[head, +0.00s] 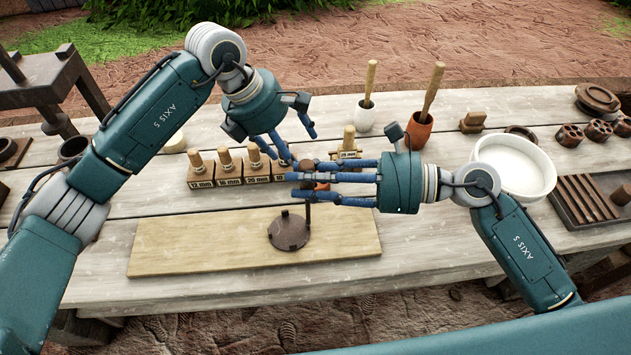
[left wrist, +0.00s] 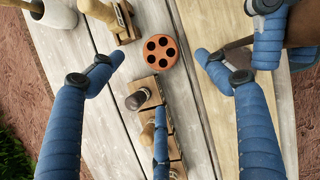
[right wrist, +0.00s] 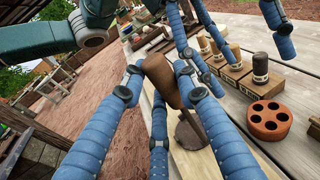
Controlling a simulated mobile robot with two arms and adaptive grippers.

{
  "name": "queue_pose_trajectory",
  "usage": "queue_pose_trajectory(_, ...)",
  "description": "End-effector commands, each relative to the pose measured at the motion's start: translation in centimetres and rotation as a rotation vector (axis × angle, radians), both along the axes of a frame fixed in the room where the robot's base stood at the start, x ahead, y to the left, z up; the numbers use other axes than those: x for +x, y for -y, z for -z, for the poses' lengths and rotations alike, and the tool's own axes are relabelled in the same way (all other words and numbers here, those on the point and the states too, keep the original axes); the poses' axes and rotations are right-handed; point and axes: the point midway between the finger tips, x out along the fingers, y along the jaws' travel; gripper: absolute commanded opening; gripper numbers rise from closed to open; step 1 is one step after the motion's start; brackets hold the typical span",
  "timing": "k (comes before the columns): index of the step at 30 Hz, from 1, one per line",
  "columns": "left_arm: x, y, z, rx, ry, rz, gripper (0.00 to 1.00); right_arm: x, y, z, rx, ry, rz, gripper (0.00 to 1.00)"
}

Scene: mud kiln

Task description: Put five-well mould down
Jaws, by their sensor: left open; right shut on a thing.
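The five-well mould, a round orange disc with five dark holes, lies flat on the table in the left wrist view (left wrist: 161,53) and right wrist view (right wrist: 269,120). In the head view, only a bit of it (head: 322,187) shows behind my right fingers. My left gripper (head: 300,143) is open, its fingers spread above the table around the labelled blocks, apart from the mould. My right gripper (head: 303,182) is shut on a dark brown tool with a round foot (head: 289,231), over the pale board; its brown handle (right wrist: 160,78) shows between the fingers.
The pale board (head: 190,243) lies in front. Labelled blocks with wooden pegs (head: 230,173) stand in a row beside the mould. Behind are cups with wooden handles (head: 419,127). A white bowl (head: 523,168) and a ridged dark tray (head: 590,200) stand at right.

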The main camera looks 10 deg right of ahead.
Motion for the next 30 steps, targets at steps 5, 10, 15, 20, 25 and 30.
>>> queue_pose_trajectory(5,0.1,1.2,2.9,-0.001,-0.004,0.000,0.75,0.0,0.0,0.0,-0.001,-0.001,-0.001,0.05)
queue_pose_trajectory(10,0.3,1.8,4.3,0.001,-0.002,-0.001,0.75,0.0,0.0,0.0,-0.001,0.000,-0.001,0.05)
queue_pose_trajectory(15,0.4,2.5,6.0,0.000,-0.005,0.000,0.75,0.0,0.0,0.1,-0.001,0.000,-0.001,0.05)
queue_pose_trajectory(20,0.5,3.5,8.5,0.000,-0.005,-0.001,0.75,0.0,0.0,0.0,-0.001,-0.001,-0.001,0.05)
queue_pose_trajectory(25,0.7,4.1,9.9,0.001,-0.002,-0.001,0.75,0.0,0.0,0.0,-0.001,0.000,-0.001,0.05)
queue_pose_trajectory(30,0.8,4.1,10.0,0.001,-0.001,-0.001,0.75,0.0,0.0,0.0,-0.001,0.000,-0.001,0.05)
